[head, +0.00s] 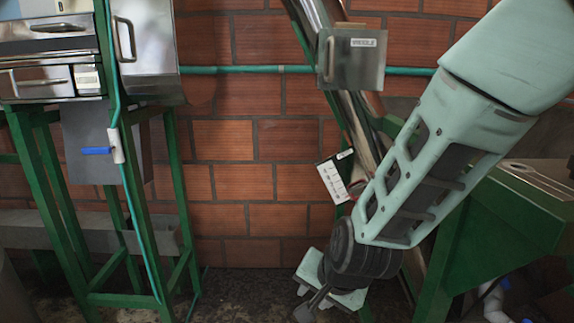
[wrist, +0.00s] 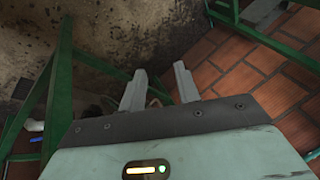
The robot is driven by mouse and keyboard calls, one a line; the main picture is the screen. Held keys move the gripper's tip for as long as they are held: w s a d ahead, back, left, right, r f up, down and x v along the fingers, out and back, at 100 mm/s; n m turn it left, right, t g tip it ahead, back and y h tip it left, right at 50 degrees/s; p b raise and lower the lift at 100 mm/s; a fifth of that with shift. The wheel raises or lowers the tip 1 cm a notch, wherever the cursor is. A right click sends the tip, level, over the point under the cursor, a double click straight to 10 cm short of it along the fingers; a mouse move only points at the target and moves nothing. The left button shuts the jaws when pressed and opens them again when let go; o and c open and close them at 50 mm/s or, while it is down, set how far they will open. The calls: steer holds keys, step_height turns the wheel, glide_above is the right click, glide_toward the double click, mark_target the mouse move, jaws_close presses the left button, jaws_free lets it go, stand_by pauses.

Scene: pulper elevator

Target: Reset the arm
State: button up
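My arm comes in from the upper right of the head view and hangs down in front of the brick wall. My gripper (head: 312,305) is low in the head view, near the bottom edge, pointing down toward the dark floor. In the wrist view my gripper (wrist: 160,82) shows two grey fingers standing apart with a gap between them. No object sits between the fingers. My forearm hides part of the machine on the right.
A steel box (head: 352,62) sits on a slanted chute, above a white switch panel (head: 333,181). A green hopper (head: 500,225) stands at right, close to my arm. The brick wall (head: 245,140) is behind.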

steer(key=s+d+r+n+g+h, duration=0.1)
steer(key=s+d+r+n+g, duration=0.2)
steer(key=s, duration=0.4)
steer(key=s+d+r+n, duration=0.2)
steer(key=s+d+n, duration=0.1)
steer(key=s+n, duration=0.35)
steer(key=s+d+r+n+g+h, duration=0.1)
steer(key=s+d+r+n+g, duration=0.2)
steer(key=s, duration=0.4)
step_height(320, 180, up, 13)
steer(key=p, duration=1.3)
steer(key=shift+a+t, duration=0.2)
steer(key=shift+t, duration=0.2)
steer(key=shift+r+n, duration=0.1)
steer(key=shift+n, duration=0.15)
